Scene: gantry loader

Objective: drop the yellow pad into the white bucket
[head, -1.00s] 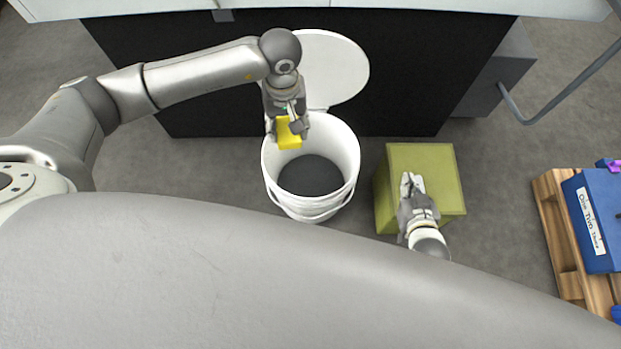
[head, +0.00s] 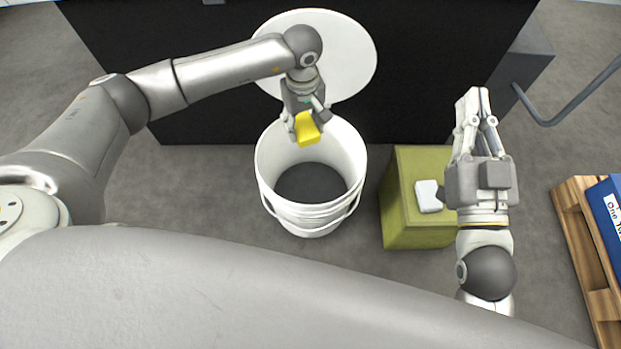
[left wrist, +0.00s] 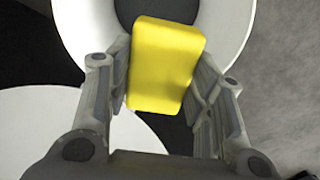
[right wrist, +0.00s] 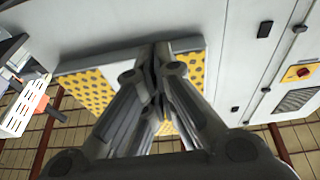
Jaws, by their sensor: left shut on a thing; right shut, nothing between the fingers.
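The yellow pad (head: 307,128) is held between the fingers of my left gripper (head: 303,118). In the head view it shows over the far part of the white bucket's opening. In the left wrist view the yellow pad (left wrist: 165,65) sits between both fingers, with the bucket rim (left wrist: 235,30) behind it. The white bucket (head: 308,215) stands upright on the floor, open, with a dark bottom inside. My right gripper (head: 473,105) is shut and empty, raised to the right of the bucket. In the right wrist view its fingertips (right wrist: 157,60) are together.
A round white lid or disc (head: 345,55) lies behind the bucket. An olive box (head: 400,225) with a small white object (head: 428,196) on it stands to the right. A wooden pallet (head: 585,240) with a blue box (head: 609,215) is at the far right. A dark panel closes off the back.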

